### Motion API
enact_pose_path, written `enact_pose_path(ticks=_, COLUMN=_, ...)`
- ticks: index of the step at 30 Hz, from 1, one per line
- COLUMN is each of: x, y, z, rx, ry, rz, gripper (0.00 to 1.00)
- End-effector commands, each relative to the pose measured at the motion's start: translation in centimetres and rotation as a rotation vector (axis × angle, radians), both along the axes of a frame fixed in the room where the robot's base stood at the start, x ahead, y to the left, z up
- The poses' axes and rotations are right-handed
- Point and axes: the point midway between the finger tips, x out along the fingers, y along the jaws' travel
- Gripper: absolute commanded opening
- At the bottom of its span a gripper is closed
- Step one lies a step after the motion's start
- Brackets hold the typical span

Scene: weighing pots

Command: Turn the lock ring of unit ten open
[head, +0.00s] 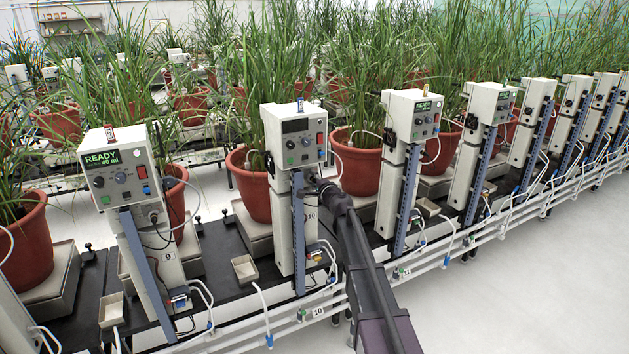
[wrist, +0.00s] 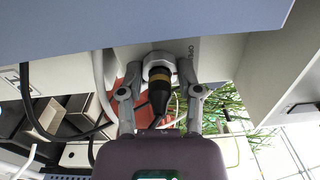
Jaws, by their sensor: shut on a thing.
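Unit ten (head: 296,140) is a pale upright box on a column marked 10, with a dark display. My gripper (head: 322,188) reaches its right side, just below the control head, where the ring is too small to make out. In the wrist view, my gripper (wrist: 160,75) has one finger on each side of the pale grey lock ring (wrist: 158,58), shut on it. A black plug with a brass-coloured band (wrist: 158,88) sits in the ring, pointing toward my palm. The finger contacts are partly hidden by the fingers themselves.
Unit nine (head: 117,165) stands at left, its display reading READY 40 ml. Unit eleven (head: 411,115) stands at right with a lit green display. Potted plants (head: 250,185) stand behind. White pipes (head: 450,245) run along the front. Grey floor (head: 530,290) is clear at right.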

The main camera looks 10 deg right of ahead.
Motion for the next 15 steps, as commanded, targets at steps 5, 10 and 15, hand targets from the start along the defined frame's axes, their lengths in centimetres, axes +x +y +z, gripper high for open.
enact_pose_path(ticks=5, x=0.07, y=-0.08, z=0.00, rx=-0.039, ry=-0.013, rz=-0.002, gripper=0.00)
enact_pose_path(ticks=10, x=0.09, y=-0.15, z=0.01, rx=-0.090, ry=-0.029, rz=-0.004, gripper=0.00)
enact_pose_path(ticks=15, x=0.13, y=-0.22, z=0.01, rx=-0.094, ry=-0.030, rz=-0.005, gripper=0.00)
